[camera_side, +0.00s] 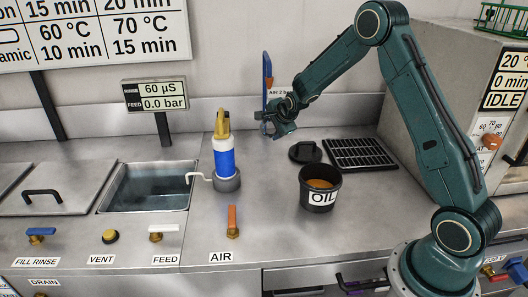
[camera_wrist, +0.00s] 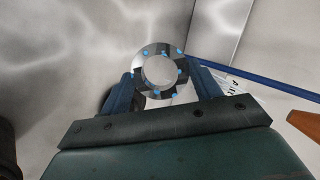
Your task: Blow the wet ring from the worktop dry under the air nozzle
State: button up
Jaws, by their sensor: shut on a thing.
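My gripper (camera_side: 265,124) is at the back of the worktop, raised above the steel. In the wrist view my gripper (camera_wrist: 160,76) is shut on a metal ring (camera_wrist: 148,90), one finger at each side. Several blue drops sit on the ring's face, so it looks wet. The ring is too small to make out in the side view. The air nozzle's blue pipe (camera_side: 265,72) stands upright close beside my gripper, with a partly covered AIR label. In the wrist view the blue pipe (camera_wrist: 262,80) runs to the right of the ring. Its outlet cannot be made out.
An orange-handled AIR valve (camera_side: 232,222) is at the front. A blue and white cylinder (camera_side: 224,160) stands left of my gripper. The OIL pot (camera_side: 320,187), a dark lid (camera_side: 305,152) and a black grate (camera_side: 358,154) lie to the right. An open basin (camera_side: 148,190) is left.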

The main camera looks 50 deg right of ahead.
jog(key=shift+a, duration=0.1)
dwell(0.7)
jog(key=s+a, duration=0.8)
jog(key=shift+s+a, duration=0.15)
jog(key=shift+s, duration=0.1)
dwell(0.9)
